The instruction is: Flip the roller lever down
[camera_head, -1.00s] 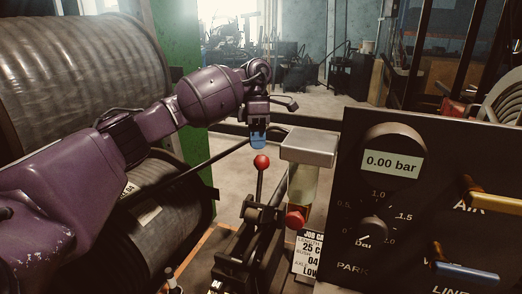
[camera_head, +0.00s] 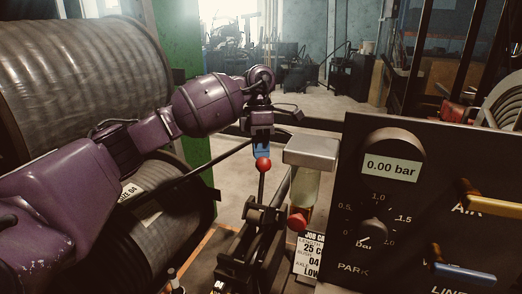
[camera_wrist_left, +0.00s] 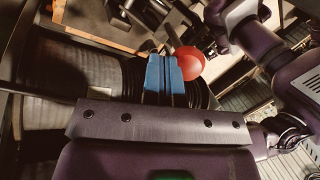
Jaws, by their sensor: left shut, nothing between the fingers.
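The roller lever is a dark rod with a red ball knob (camera_head: 263,164) on top, standing upright on a dark mechanism (camera_head: 246,243) in the head view. My left gripper (camera_head: 262,151) is shut and empty, its blue fingertips pointing down right at the red ball. In the head view the tips appear just above or behind the ball. In the left wrist view, the red ball (camera_wrist_left: 189,62) sits just right of the shut blue fingers (camera_wrist_left: 164,78). I cannot tell whether they touch. My right gripper is not in view.
A control panel (camera_head: 433,236) with a 0.00 bar display (camera_head: 391,167) stands at the right. A clear cup with a red knob (camera_head: 298,218) and grey cap (camera_head: 312,152) is close right of the lever. Large hose reels (camera_head: 82,70) stand at the left.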

